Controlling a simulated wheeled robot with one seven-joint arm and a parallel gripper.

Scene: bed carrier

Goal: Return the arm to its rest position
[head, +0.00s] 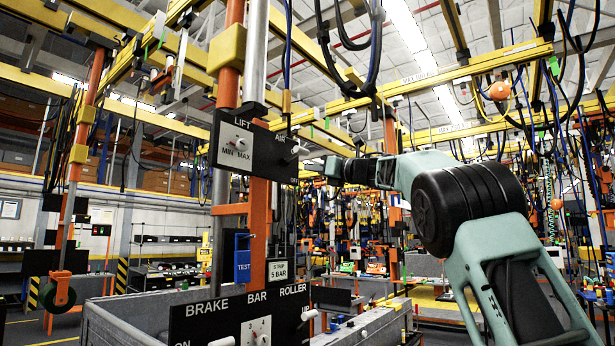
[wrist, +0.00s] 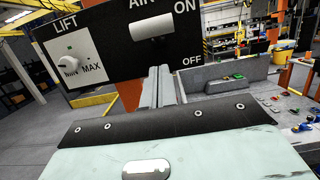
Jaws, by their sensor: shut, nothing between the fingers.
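My arm (head: 485,205), pale green with black joint covers, reaches in from the right of the head view. It bends at the elbow and points left. My gripper (head: 333,168) is at its far end, small and partly hidden, just right of the LIFT/AIR panel (head: 262,148) in the picture. I cannot tell the gap between them. The gripper is shut and I see nothing held. The LIFT/AIR panel (wrist: 110,42) stands close ahead there.
A BRAKE/BAR/ROLLER panel (head: 240,318) stands low in front. A grey console with coloured buttons (wrist: 285,100) is at the right in the wrist view. Yellow beams and hanging cables (head: 375,60) crowd overhead.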

